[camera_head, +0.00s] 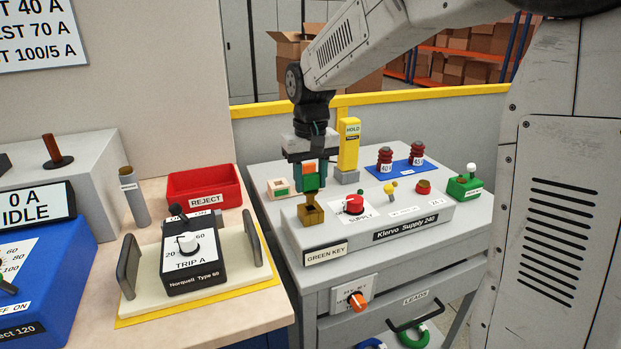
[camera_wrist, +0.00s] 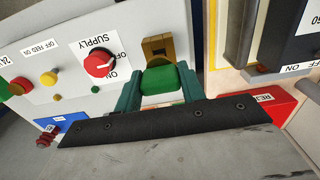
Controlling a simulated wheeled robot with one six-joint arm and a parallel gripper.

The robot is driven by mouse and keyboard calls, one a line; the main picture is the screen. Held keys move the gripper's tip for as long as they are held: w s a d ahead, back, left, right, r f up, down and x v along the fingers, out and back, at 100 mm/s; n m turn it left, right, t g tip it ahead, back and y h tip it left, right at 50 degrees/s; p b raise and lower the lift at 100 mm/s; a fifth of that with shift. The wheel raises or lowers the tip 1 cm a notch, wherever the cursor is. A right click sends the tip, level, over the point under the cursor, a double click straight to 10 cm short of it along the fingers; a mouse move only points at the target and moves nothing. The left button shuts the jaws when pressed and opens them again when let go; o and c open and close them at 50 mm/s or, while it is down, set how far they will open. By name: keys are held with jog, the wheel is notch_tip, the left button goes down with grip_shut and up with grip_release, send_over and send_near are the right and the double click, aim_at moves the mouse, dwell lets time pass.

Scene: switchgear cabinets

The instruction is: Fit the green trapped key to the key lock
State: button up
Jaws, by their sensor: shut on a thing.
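The green key (camera_head: 313,184) is held upright between the teal fingers of my gripper (camera_head: 310,180), directly over the brass key lock (camera_head: 311,214). The lock stands at the left front of the supply panel, behind the GREEN KEY label (camera_head: 326,254). A narrow brownish piece shows between the green part and the lock. I cannot tell whether it has entered the lock. In the wrist view, the green key (camera_wrist: 160,80) lies between both fingers of my gripper (camera_wrist: 160,88). The brass lock (camera_wrist: 158,46) is just beyond it, and its opening is partly hidden.
A red SUPPLY knob (camera_head: 354,204) stands close right of the lock. A yellow HOLD post (camera_head: 349,146) and a pale holder (camera_head: 279,187) stand behind. The red REJECT tray (camera_head: 204,187) and the black TRIP A unit (camera_head: 190,250) are left on the wooden bench.

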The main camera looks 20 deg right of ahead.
aim_at(311, 174)
jog(key=shift+f, duration=2.05)
jog(key=o, duration=1.1)
jog(key=shift+r, duration=0.1)
notch_tip(311, 174, up, 8)
jog(key=shift+f, duration=0.2)
jog(key=shift+t, duration=0.7)
jog(key=s+d, duration=0.1)
jog(key=s, duration=0.9)
jog(key=s+d, duration=0.1)
jog(key=s, duration=0.9)
jog(key=s+d+f, duration=0.1)
jog(key=s, duration=0.9)
jog(key=shift+f, duration=0.1)
